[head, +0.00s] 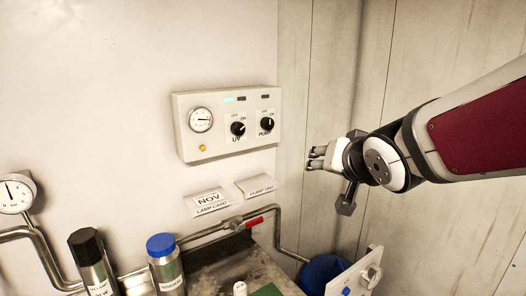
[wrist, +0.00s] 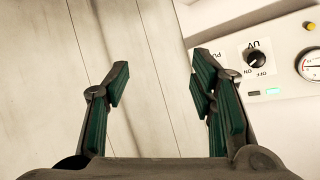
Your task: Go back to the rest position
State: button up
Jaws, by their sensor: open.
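My gripper (head: 318,158) is in the air to the right of the control panel in the head view, with its fingers pointing left toward the panel side. In the wrist view my gripper (wrist: 160,85) shows its two green-padded fingers spread apart with nothing between them. The white control panel (head: 186,147) is on the wall, with a gauge, a UV knob (head: 238,128) and a PUMP knob (head: 267,124). The UV knob also shows in the wrist view (wrist: 255,60), and the PUMP knob is mostly hidden behind a finger there.
Below the panel are two label cards (head: 208,202), a pipe with a red-handled valve (head: 254,221), and a blue-capped bottle (head: 166,266). A blue bin (head: 322,272) stands low at right. Plank wall is behind my gripper.

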jog(key=s+d+f+n+g, duration=0.1)
jog(key=s+d+f+g, duration=0.1)
jog(key=s, duration=1)
jog(key=s+d+f+n+g+h, duration=0.1)
jog(key=s+d+f+g, duration=0.2)
jog(key=s, duration=0.9)
jog(key=shift+d+f+n+g, duration=0.2)
jog(key=shift+f+n+g, duration=0.15)
jog(key=shift+g, duration=0.65)
jog(key=shift+s, duration=0.1)
